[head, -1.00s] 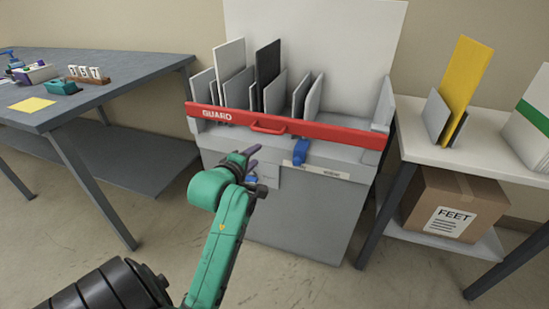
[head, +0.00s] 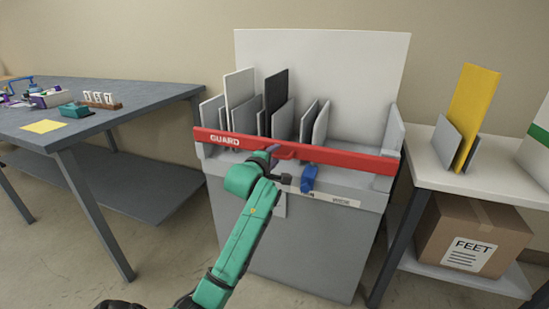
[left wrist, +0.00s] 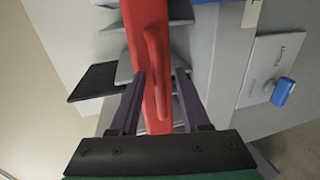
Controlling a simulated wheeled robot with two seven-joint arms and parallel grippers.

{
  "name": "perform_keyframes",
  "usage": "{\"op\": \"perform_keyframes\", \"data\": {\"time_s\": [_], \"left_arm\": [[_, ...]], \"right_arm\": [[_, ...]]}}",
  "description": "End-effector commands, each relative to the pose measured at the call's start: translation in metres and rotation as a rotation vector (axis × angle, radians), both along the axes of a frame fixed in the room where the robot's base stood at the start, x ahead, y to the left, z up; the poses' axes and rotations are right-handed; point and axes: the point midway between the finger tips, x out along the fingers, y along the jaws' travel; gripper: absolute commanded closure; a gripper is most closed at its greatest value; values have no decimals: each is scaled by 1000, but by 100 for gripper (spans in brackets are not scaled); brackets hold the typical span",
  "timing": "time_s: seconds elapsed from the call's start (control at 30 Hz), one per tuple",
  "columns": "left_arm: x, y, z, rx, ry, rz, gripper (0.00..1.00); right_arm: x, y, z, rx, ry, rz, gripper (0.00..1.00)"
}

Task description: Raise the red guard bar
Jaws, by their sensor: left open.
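The red guard bar (head: 350,158), lettered "GUARD", runs across the front of the grey machine (head: 300,235), below several upright panels. My left gripper (head: 274,152) is at the middle of the bar, over its red handle, and partly hides it in the head view. In the left wrist view the two purple fingers of my left gripper (left wrist: 160,85) are apart. The bar's raised handle (left wrist: 155,75) shows between them, with the bar (left wrist: 150,20) running lengthwise behind. I cannot tell whether the fingers touch the handle. My right gripper is not in view.
A blue knob (head: 309,178) sits below the bar, right of my gripper. A grey table (head: 150,97) with small items stands left. A white shelf (head: 425,165) with a yellow panel (head: 474,105) and a "FEET" carton (head: 470,235) stands right.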

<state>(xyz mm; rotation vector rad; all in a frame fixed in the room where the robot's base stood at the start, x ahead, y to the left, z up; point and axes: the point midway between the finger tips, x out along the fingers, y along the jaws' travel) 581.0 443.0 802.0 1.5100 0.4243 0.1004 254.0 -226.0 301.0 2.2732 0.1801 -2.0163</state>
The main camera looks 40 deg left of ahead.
Motion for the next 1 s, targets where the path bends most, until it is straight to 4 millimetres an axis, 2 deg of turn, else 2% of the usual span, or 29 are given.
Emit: {"op": "perform_keyframes", "data": {"time_s": [0.13, 0.17, 0.2, 0.27, 1.0], "left_arm": [[0, 0, 0, 0, 0, -1, 53], [0, 0, 0, 0, 0, -1, 61], [0, 0, 0, 0, 0, -1, 76], [0, 0, 0, -1, 1, -1, 99], [0, -1, -1, 0, 3, -1, 100]], "right_arm": [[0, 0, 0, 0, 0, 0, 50], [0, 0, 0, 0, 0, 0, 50], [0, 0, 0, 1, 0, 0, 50], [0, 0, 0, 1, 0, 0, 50], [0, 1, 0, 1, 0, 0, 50]]}}
